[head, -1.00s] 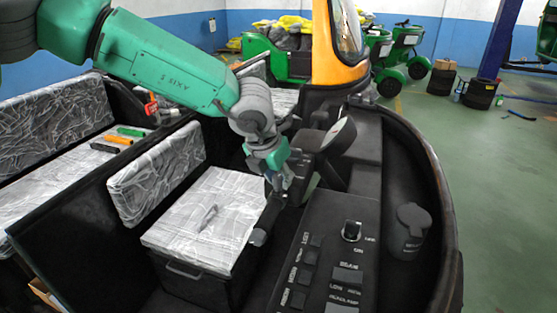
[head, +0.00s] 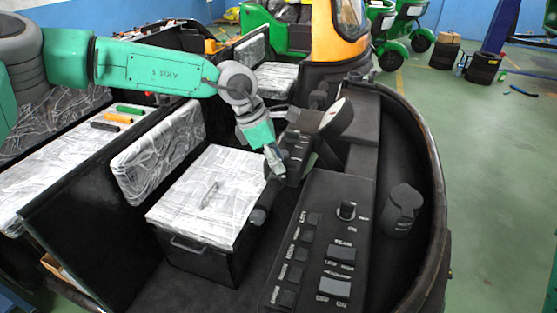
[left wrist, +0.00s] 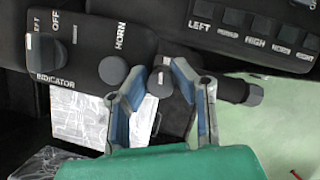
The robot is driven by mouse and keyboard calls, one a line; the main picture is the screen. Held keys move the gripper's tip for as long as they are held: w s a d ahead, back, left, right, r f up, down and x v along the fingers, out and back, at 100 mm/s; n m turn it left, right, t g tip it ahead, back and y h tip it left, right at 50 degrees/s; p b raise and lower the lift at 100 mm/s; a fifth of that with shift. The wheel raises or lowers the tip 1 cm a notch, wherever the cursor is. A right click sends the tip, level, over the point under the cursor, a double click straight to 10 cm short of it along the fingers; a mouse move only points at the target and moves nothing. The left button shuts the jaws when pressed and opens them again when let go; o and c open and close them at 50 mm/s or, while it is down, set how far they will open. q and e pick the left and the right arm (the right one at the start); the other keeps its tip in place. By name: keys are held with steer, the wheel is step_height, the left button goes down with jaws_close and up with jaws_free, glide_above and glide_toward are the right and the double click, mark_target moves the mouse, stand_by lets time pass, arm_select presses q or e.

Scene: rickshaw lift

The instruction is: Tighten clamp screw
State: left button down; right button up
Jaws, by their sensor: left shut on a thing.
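My left gripper (head: 275,168) reaches down at the handlebar, beside the dark switch housing (head: 294,150). In the left wrist view its two blue-grey fingers (left wrist: 157,80) close around a small round grey knob (left wrist: 160,82), which looks like the clamp screw. The switch housing (left wrist: 92,55), marked INDICATOR, OFF and HORN, lies to the left of the fingers. A dark handlebar part with a ribbed end (left wrist: 240,91) sticks out to the right. The knob is hidden by the fingers in the head view. My right gripper is not in view.
The dashboard (head: 322,225) with several labelled switches stands right of the handlebar. A plastic-wrapped seat (head: 208,196) lies to the left. Green, orange and black handled tools (head: 118,117) rest on the rear bench.

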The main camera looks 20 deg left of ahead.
arm_select(q)
steer(key=shift+w+a+m+g, duration=0.1)
steer(key=shift+m+g, duration=0.2)
steer(key=shift+m, duration=0.5)
steer(key=c, duration=1.3)
jaws_free()
steer(key=shift+c, duration=0.2)
steer(key=shift+a, duration=0.1)
steer(key=shift+a+r, duration=0.2)
steer(key=shift+r, duration=0.1)
steer(key=w+v, duration=0.1)
steer(key=v, duration=1)
steer(key=shift+s+a, duration=0.2)
steer(key=shift+s, duration=0.3)
